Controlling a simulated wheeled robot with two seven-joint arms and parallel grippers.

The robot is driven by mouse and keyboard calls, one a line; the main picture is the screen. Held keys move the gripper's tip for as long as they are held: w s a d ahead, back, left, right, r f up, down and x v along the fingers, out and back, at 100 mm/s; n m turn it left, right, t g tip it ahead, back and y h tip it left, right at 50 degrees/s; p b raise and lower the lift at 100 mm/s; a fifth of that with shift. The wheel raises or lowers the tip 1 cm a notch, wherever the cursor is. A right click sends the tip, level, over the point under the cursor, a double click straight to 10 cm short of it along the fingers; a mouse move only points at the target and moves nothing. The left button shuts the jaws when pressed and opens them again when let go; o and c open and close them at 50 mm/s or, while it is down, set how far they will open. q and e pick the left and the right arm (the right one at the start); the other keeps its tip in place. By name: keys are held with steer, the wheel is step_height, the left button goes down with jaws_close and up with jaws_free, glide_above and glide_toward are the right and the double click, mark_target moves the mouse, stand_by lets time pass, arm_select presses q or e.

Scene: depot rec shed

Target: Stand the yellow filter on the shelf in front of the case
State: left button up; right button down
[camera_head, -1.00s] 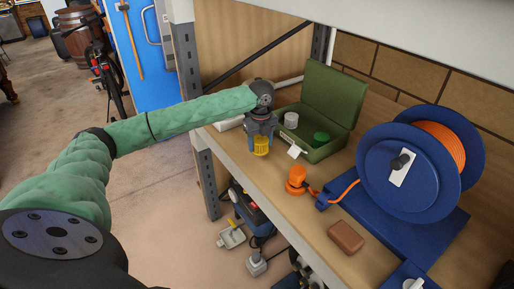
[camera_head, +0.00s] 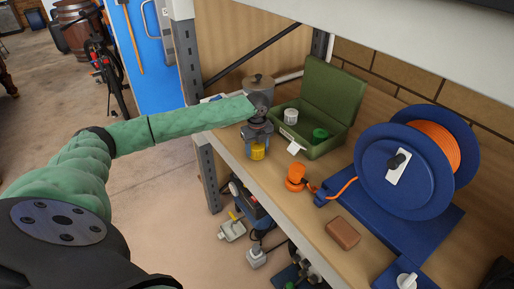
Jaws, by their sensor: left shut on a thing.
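The case (camera_head: 334,97) is an open green box on the wooden shelf (camera_head: 283,212), just to the right of and behind the filter. A white-grey cylinder and a green round thing lie in the case, and a white tag hangs at its front. My right gripper is not in view.
An orange plug (camera_head: 296,176) on a cord leads to the blue cable reel (camera_head: 409,165) at the right. A brown block (camera_head: 343,232) lies in front of the reel. A metal shelf post (camera_head: 189,75) is at the left.

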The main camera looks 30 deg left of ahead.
mark_target(257, 145)
arm_select(q)
steer(key=o, duration=1)
steer(key=shift+f, duration=0.1)
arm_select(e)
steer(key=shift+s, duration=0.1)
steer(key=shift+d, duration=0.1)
arm_select(q)
steer(key=shift+r, duration=0.3)
step_height(257, 145, up, 4)
steer(key=shift+f+b, duration=0.2)
steer(key=shift+b, duration=1)
step_height(257, 145, up, 6)
steer(key=shift+r+b, duration=0.15)
steer(key=shift+b, duration=0.95)
steer(key=shift+r, duration=0.9)
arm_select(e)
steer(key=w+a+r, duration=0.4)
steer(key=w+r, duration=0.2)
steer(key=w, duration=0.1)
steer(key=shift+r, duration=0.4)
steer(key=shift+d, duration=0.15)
